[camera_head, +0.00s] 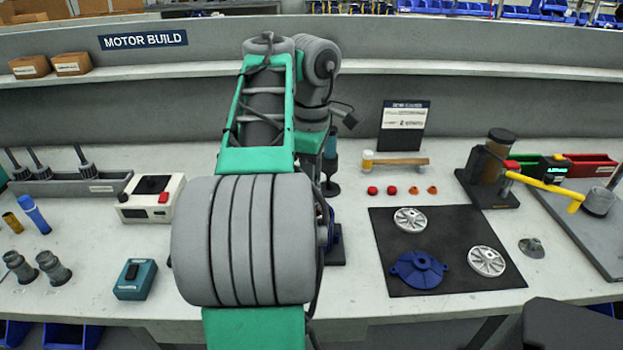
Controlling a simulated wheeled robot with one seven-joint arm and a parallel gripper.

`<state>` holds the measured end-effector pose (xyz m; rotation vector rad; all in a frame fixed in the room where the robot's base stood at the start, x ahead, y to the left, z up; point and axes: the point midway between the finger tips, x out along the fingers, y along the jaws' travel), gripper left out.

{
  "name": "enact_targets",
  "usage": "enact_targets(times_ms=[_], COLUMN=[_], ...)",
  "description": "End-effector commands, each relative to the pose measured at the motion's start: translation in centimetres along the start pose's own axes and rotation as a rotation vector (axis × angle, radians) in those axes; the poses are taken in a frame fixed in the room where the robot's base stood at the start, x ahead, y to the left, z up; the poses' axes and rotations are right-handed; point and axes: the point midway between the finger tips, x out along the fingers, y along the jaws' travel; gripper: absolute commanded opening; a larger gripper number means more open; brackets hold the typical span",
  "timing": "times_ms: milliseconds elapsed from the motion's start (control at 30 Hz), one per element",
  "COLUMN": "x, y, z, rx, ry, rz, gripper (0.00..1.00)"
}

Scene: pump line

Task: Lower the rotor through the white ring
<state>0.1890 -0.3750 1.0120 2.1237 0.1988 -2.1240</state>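My arm (245,240) fills the middle of the head view and reaches away over the bench. Its far end, near the wrist (315,90), points down, and my gripper is hidden behind the arm. I cannot see the rotor or the white ring for certain. A blue housing (335,238) on a dark base shows only as a sliver at the right edge of my arm. Several grey parts with upright dark shafts (85,162) stand in a grey rack (105,186) at the left; I cannot tell whether they are rotors.
A white box with a red button (152,198) and a teal box (135,280) lie left of my arm. A dark mat (390,245) with silver discs (487,261) and a blue cover (419,270) lies right.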

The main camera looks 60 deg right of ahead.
Motion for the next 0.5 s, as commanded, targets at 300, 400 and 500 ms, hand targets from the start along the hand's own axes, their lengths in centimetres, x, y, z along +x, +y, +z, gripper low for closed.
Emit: enact_targets(times_ms=[300,400,500], x=[0.52,0.68,0.80], y=[0.02,0.02,0.01], z=[0.00,0.00,0.00], rx=[-0.002,-0.001,-0.001], ry=[0.001,0.001,0.001], rz=[0.002,0.002,0.002], gripper=[0.00,0.00,0.00])
